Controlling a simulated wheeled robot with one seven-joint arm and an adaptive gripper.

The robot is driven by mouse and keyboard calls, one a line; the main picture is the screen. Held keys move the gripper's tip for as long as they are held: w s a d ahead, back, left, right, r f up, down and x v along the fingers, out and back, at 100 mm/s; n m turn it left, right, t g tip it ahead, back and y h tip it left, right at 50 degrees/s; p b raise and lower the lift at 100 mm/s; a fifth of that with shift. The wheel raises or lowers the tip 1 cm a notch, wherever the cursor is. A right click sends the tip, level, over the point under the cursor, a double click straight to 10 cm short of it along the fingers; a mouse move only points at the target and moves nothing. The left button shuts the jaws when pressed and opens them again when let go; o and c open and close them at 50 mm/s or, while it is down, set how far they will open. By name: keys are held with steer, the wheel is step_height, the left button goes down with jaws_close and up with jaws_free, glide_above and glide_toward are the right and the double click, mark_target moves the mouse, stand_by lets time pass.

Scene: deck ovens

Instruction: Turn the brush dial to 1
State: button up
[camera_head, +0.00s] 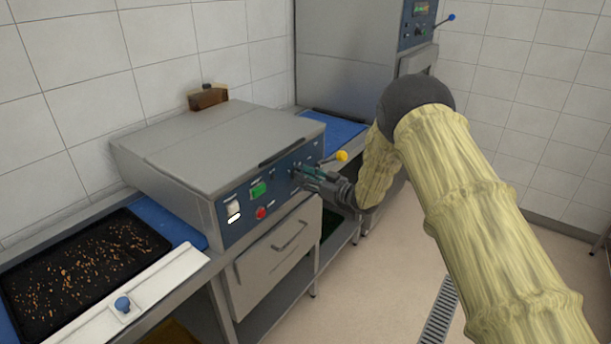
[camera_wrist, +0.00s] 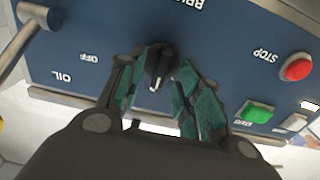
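The brush dial (camera_wrist: 160,62) is a small black knob with a white pointer mark on the blue control panel (camera_wrist: 110,30). In the wrist view its mark points toward the bottom of the picture. Part of the upside-down "BRUSH" label shows above it; no number 1 is readable. My gripper (camera_wrist: 168,68) has its two green-padded fingers on either side of the dial, apart from each other. The left finger is close to the knob, with contact unclear; a gap shows at the right. In the head view my gripper (camera_head: 312,174) is at the panel and hides the dial.
A green button (camera_wrist: 256,111) and red stop button (camera_wrist: 296,67) are beside the dial. A lever (camera_wrist: 36,16) is near the "OIL" and "OFF" labels; its yellow knob (camera_head: 341,156) stands near my gripper. A black tray (camera_head: 60,250) lies left. Floor at right is clear.

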steer(key=shift+w+a, duration=0.1)
jaws_close()
steer(key=shift+f+b, duration=0.15)
steer(key=shift+b, duration=0.25)
steer(key=shift+a+n+b, duration=0.1)
steer(key=shift+n+b, duration=4.8)
steer(key=shift+b, duration=1.1)
